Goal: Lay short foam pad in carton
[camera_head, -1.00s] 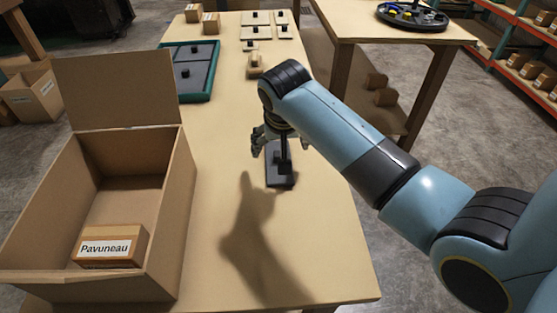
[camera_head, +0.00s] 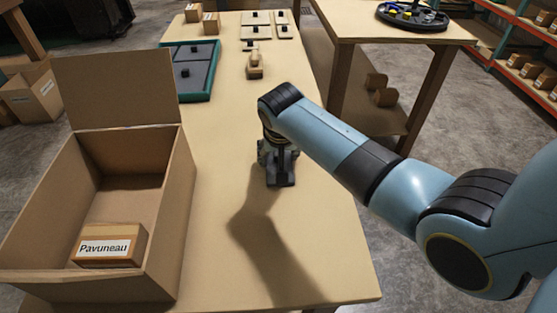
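The open carton (camera_head: 170,235) stands on the left of the table with its back flap up. A dark grey pad (camera_head: 282,182) with an upright grip lies on the table to the right of the carton; it may be the short foam pad. My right gripper (camera_head: 277,165) is low over this pad, around its grip. The wrist and forearm hide most of the fingers and grip, so I cannot tell whether they are closed on it. My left gripper is not in view.
A small box labelled Pavuneau (camera_head: 110,246) sits inside the carton, near its front. A teal tray (camera_head: 212,88) with dark knobbed pads lies behind the carton. A small wooden piece (camera_head: 255,68) and several knobbed plates lie farther back. The front right table is clear.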

